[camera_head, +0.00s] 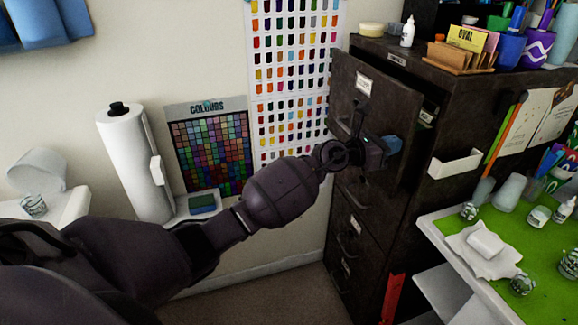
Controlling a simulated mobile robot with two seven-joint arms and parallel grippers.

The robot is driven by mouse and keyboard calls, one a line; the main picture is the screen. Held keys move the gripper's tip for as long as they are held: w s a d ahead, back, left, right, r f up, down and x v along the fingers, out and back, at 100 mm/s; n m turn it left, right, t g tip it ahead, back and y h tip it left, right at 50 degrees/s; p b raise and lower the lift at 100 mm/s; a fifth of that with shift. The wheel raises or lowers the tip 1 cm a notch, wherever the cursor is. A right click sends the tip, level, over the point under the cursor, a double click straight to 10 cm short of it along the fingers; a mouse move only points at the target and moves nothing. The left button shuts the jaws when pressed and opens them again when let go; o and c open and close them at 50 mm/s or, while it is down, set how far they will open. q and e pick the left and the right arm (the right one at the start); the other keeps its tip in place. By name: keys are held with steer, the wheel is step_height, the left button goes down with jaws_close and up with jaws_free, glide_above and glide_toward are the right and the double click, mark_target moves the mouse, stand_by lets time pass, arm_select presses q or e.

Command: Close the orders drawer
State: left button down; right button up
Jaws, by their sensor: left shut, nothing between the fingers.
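A dark filing cabinet (470,100) stands at the right, with a stack of drawers. Its upper drawer (378,92) sticks out from the cabinet, and a strip of its inside shows at the right edge of the front. A small white label is on that front, too small to read, so I cannot confirm it is the orders drawer. My left gripper (386,148) is shut and empty, in front of the lower part of this drawer front. I cannot tell whether it touches it. My forearm and hand hide part of the front. My right gripper is not in view.
Lower drawers (352,225) look shut. A wooden card holder (460,55), a white bottle (408,32) and pen cups stand on the cabinet. A green mat (455,232) with jars lies on the right table. A paper roll (135,165) and a colour chart (212,145) are at left.

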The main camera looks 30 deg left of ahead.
mark_target(417, 138)
arm_select(q)
steer(key=b+x, duration=0.1)
steer(key=x, duration=0.6)
steer(key=shift+w+d+f+b, duration=0.1)
steer(key=shift+w+d+b, duration=0.05)
steer(key=shift+b, duration=0.15)
steer(key=shift+r, duration=0.35)
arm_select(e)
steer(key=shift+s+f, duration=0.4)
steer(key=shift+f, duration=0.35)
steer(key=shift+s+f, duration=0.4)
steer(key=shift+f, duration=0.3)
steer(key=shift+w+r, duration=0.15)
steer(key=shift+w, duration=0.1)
